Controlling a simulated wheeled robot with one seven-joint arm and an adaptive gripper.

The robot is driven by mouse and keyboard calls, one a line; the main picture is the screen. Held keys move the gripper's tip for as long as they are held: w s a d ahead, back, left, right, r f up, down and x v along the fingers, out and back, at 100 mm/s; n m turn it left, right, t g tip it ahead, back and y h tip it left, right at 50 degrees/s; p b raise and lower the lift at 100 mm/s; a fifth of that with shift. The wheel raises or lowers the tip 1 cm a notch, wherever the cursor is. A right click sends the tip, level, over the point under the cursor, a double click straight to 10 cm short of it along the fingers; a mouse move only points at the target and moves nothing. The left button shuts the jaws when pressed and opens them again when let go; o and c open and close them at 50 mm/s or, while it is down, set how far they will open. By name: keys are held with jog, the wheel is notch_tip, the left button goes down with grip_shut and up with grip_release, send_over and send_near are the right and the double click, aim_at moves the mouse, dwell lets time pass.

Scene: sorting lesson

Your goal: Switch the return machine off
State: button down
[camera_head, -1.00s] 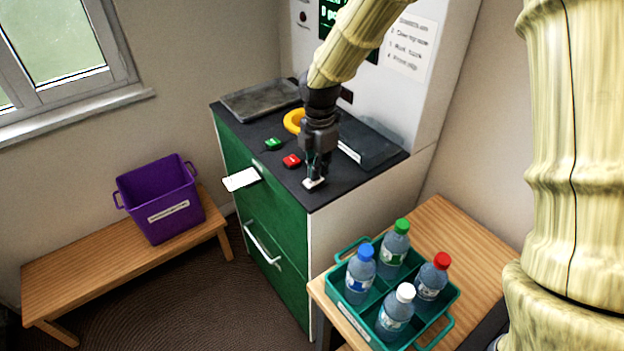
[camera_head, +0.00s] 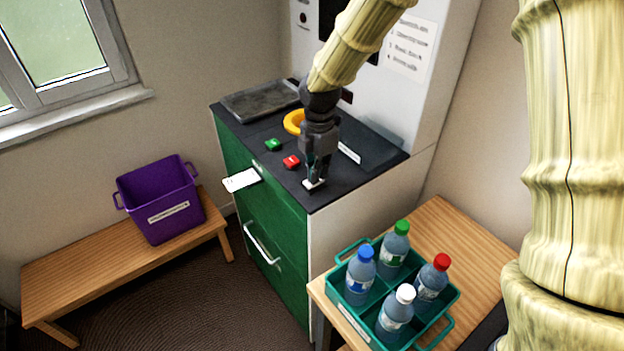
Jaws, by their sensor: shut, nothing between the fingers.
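The return machine is a green cabinet (camera_head: 280,240) with a dark top (camera_head: 240,128) and a tall light-grey back panel (camera_head: 440,60). Its screen (camera_head: 331,18) is dark, partly behind my arm. A small white switch (camera_head: 312,187) sits near the front right corner of the top. My gripper (camera_head: 315,180) is shut, pointing down, with its fingertips at the switch; I cannot tell whether they touch. A green button (camera_head: 273,144) and a red button (camera_head: 291,161) lie to the left of my gripper.
A white slip (camera_head: 241,180) sticks out of the cabinet front. A teal crate (camera_head: 352,325) with several capped bottles stands on a wooden table (camera_head: 462,230) at right. A purple bin (camera_head: 165,205) stands on a bench (camera_head: 75,275) at left. Floor between is clear.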

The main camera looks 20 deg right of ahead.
jog(key=shift+r+p, duration=2.95)
jog(key=shift+r, duration=0.5)
